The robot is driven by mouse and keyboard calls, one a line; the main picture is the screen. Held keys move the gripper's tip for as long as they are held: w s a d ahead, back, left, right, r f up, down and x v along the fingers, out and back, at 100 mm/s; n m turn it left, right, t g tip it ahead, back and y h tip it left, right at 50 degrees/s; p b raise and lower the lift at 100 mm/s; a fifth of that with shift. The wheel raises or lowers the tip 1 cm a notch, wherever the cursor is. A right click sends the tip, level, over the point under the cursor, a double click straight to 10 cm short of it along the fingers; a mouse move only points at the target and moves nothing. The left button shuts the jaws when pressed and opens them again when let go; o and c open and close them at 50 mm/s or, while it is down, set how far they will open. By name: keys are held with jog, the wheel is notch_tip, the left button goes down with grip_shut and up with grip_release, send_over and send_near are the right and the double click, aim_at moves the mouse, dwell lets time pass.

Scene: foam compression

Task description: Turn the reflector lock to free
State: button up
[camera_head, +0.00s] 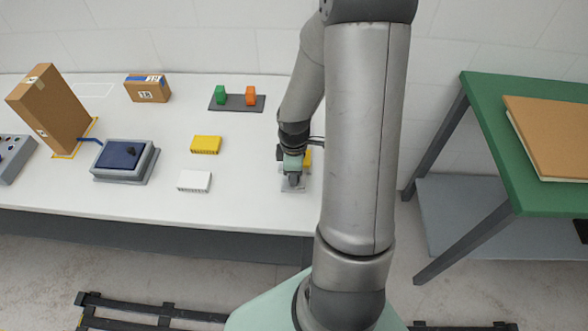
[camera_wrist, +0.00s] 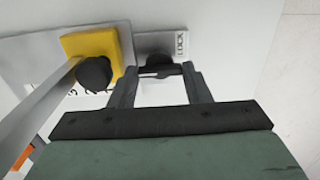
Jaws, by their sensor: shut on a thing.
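The reflector lock is a dark knob (camera_wrist: 158,62) on a small grey plate (camera_wrist: 160,42), with a white label reading "LOCK" (camera_wrist: 181,43) beside it in the wrist view. My gripper (camera_wrist: 159,72) has one finger on each side of the knob and is shut on it. A dark bar-like part of the knob shows between the fingertips; which way it is turned is hard to tell. In the head view my gripper (camera_head: 293,181) is down at the right end of the white table, and the knob is hidden behind it.
A yellow block (camera_wrist: 103,43) with a black round knob (camera_wrist: 94,72) stands close left of my fingers; it also shows in the head view (camera_head: 308,157). A grey rod runs diagonally past it. Yellow (camera_head: 205,144) and white (camera_head: 194,181) blocks and a blue-topped device (camera_head: 122,155) stand farther left.

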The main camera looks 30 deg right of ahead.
jog(key=shift+w+r, duration=0.1)
jog(key=o, duration=1)
notch_tip(320, 180, up, 17)
jog(key=shift+r+p, duration=0.2)
jog(key=shift+p, duration=0.1)
